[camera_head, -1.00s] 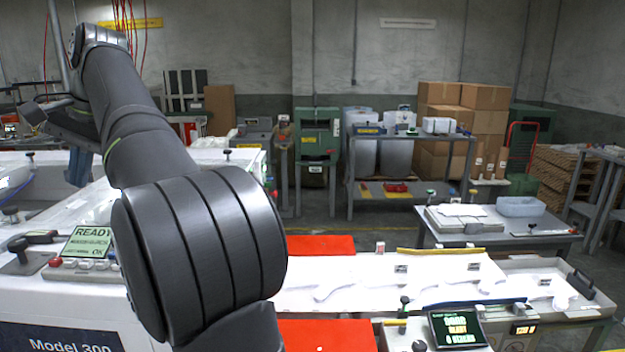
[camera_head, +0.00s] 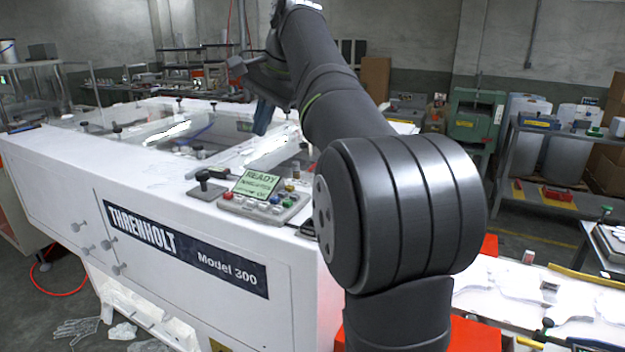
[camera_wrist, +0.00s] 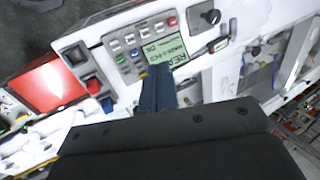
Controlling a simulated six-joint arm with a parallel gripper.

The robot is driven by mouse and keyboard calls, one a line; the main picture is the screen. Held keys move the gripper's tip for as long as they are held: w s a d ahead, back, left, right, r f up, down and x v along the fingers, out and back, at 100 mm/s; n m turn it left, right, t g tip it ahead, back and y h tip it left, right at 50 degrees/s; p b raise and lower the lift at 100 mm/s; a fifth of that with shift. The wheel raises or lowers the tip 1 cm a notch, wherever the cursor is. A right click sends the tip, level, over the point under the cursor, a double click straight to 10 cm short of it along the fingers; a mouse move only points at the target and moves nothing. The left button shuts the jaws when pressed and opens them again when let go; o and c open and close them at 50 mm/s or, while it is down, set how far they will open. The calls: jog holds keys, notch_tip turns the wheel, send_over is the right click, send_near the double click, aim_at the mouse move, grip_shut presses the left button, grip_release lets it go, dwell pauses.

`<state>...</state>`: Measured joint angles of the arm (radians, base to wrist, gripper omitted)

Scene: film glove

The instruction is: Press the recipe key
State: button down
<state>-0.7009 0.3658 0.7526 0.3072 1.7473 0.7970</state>
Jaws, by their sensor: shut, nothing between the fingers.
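The control panel (camera_head: 262,206) sits on the front corner of the white Threnholt Model 300 machine. It has a tilted green READY screen (camera_head: 257,184) and a row of small coloured keys, red at the left end. In the wrist view the panel (camera_wrist: 128,42) shows upside down, with red, blue, green and pale keys. The key labels are too small to read, so I cannot tell which is the recipe key. My gripper (camera_head: 262,132) is shut and empty, above and behind the panel. In the wrist view its blue fingertips (camera_wrist: 158,68) overlap the panel's edge beside the screen.
A black-knobbed lever (camera_head: 204,182) stands left of the panel; it also shows in the wrist view (camera_wrist: 210,17). A red surface (camera_head: 470,335) and a white bench with glove shapes (camera_head: 520,285) are at right.

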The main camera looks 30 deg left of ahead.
jog(key=a+f+n+t+y, duration=0.3)
jog(key=a+f+n, duration=0.1)
jog(key=a, duration=0.3)
jog(key=shift+s+f+t+y, duration=0.3)
jog(key=shift+f+t+y, duration=0.1)
jog(key=shift+f, duration=0.35)
jog(key=shift+d, duration=0.1)
send_over(242, 204)
jog(key=shift+f, duration=4.45)
jog(key=shift+f, duration=0.1)
jog(key=shift+f, duration=0.3)
jog(key=shift+f, duration=0.45)
jog(key=shift+r, duration=0.9)
